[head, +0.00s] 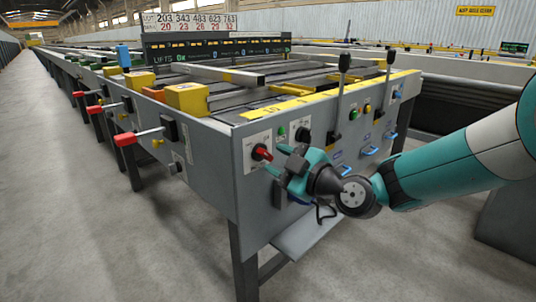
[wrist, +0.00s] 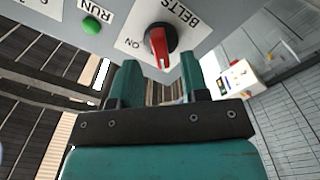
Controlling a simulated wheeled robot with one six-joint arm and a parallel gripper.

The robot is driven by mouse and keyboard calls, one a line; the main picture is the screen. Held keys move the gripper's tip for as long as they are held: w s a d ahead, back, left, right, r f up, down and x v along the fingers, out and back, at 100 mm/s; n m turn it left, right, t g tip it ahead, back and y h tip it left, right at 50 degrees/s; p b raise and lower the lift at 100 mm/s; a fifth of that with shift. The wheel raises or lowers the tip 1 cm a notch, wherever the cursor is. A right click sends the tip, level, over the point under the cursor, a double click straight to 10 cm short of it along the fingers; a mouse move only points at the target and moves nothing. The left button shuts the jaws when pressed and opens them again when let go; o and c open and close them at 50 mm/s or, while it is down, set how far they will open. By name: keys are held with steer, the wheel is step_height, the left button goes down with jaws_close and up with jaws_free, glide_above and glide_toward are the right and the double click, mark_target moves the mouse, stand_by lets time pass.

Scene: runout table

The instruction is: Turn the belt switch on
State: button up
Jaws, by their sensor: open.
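The belt switch (head: 262,152) is a red rotary knob on a white plate on the end panel of the grey table. In the wrist view the red knob (wrist: 158,42) sits on a black round base, between the words BELTS and ON. Its red handle runs nearly straight down the picture, with a white mark at the lower end; ON is to its left. My gripper (head: 279,161) is open just in front of the switch. In the wrist view its two teal fingers (wrist: 158,76) stand apart below the knob, one to each side; contact is not clear.
A green RUN light (wrist: 91,26) is beside the switch. A black knob (head: 303,135), black-topped levers (head: 344,62) and blue handles (head: 369,151) are further right on the panel. Red-handled levers (head: 126,139) stick out on the left side. The floor at left is clear.

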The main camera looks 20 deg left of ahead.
mark_target(269, 156)
steer(key=shift+x, duration=1.65)
jaws_close()
